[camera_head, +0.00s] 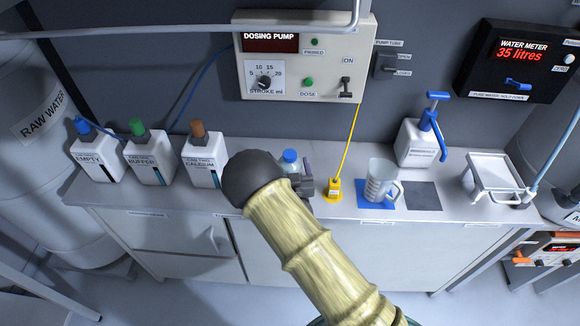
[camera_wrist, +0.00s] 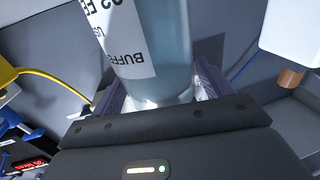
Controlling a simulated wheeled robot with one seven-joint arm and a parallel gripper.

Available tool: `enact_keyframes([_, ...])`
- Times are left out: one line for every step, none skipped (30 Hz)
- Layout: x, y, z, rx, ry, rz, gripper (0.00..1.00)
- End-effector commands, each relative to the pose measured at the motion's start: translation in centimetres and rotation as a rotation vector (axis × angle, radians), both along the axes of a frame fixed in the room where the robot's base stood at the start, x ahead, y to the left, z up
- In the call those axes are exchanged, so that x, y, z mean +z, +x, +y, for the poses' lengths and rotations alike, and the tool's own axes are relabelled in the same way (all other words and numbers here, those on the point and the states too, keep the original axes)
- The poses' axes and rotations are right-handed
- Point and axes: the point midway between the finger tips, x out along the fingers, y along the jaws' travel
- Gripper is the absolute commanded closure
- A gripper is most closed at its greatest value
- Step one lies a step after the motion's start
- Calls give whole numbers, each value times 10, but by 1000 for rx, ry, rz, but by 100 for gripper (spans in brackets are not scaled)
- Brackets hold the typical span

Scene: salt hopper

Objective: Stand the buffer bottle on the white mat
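The buffer bottle (camera_wrist: 152,45) is a clear, bluish bottle with a white label reading "BUFFE" upside down in the wrist view. In the head view its blue cap (camera_head: 289,156) shows just behind my wrist, above the counter. My gripper (camera_wrist: 158,85) has one dark purple finger on each side of the bottle, with no clear gap, and looks shut on it. The bottle looks upright. Its base is hidden, so I cannot tell whether it touches the counter. I cannot make out a white mat in either view.
Jugs marked Empty (camera_head: 97,160), Buffer (camera_head: 150,158) and Calcium (camera_head: 203,162) stand left on the counter (camera_head: 330,215). To the right are a yellow probe (camera_head: 334,190), a beaker (camera_head: 381,180) on a blue mat (camera_head: 376,202), a bare grey mat (camera_head: 422,196), a pump bottle (camera_head: 418,143) and a tray (camera_head: 492,178).

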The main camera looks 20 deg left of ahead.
Motion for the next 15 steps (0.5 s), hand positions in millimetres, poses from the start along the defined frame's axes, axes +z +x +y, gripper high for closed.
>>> enact_keyframes([0,0,0,0,0,0,13])
enact_keyframes([0,0,0,0,0,0,13])
enact_keyframes([0,0,0,0,0,0,13])
enact_keyframes([0,0,0,0,0,0,13])
enact_keyframes([0,0,0,0,0,0,13])
enact_keyframes([0,0,0,0,0,0,13])
enact_keyframes([0,0,0,0,0,0,13])
enact_keyframes([0,0,0,0,0,0,13])
enact_keyframes([1,0,0,0,0,0,13])
enact_keyframes([1,0,0,0,0,0,13])
enact_keyframes([2,0,0,0,0,0,13])
enact_keyframes([3,0,0,0,0,0,13])
enact_keyframes([5,0,0,0,0,0,13])
enact_keyframes([7,0,0,0,0,0,13])
enact_keyframes([2,-4,-2,-1,-1,2,13])
